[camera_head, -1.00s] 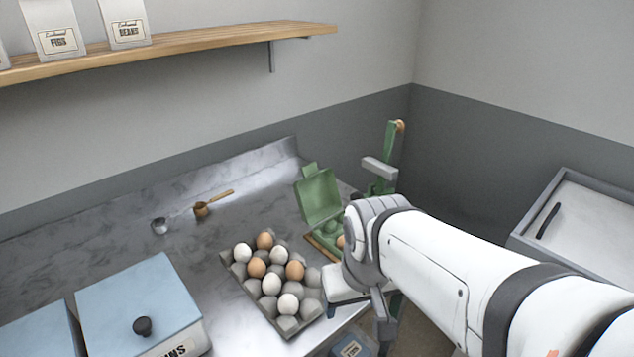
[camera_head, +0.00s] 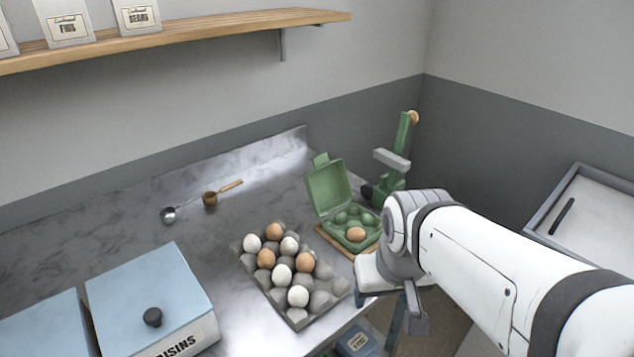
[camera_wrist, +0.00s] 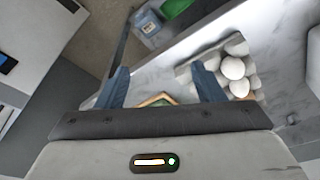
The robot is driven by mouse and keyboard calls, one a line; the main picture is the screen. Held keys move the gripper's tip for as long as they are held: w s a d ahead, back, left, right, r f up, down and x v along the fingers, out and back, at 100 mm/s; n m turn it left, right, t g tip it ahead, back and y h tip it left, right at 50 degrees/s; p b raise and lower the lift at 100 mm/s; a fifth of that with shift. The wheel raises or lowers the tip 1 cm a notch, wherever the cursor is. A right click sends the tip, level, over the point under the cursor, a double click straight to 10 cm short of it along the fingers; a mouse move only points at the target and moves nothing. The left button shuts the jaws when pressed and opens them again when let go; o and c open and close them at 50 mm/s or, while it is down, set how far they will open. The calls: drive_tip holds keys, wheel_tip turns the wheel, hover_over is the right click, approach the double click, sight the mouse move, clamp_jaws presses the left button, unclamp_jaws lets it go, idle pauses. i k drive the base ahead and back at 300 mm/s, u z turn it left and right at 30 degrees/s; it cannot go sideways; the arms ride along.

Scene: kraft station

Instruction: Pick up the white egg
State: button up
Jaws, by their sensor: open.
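Several white eggs stand in a grey egg tray (camera_head: 297,318) on the metal counter. One white egg (camera_head: 298,296) is at the tray's near end, another white egg (camera_head: 282,274) is behind it, and others are at the far end. Brown eggs stand among them. In the wrist view, two white eggs (camera_wrist: 232,68) show in the tray right of my gripper. My gripper (camera_wrist: 163,84) is open, its two fingers apart with nothing between them. In the head view it is largely hidden behind my wrist, right of the tray and near the counter edge.
An open green carton (camera_head: 328,190) with a brown egg (camera_head: 355,234) sits on a wooden board behind the tray. A green stand (camera_head: 402,150) rises beside it. A blue-lidded bin (camera_head: 150,290) is at left.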

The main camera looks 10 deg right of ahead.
sight(299, 296)
drive_tip(key=u, duration=0.8)
drive_tip(key=k, duration=1)
drive_tip(key=z, duration=0.7)
drive_tip(key=i, duration=1)
drive_tip(key=z, duration=0.05)
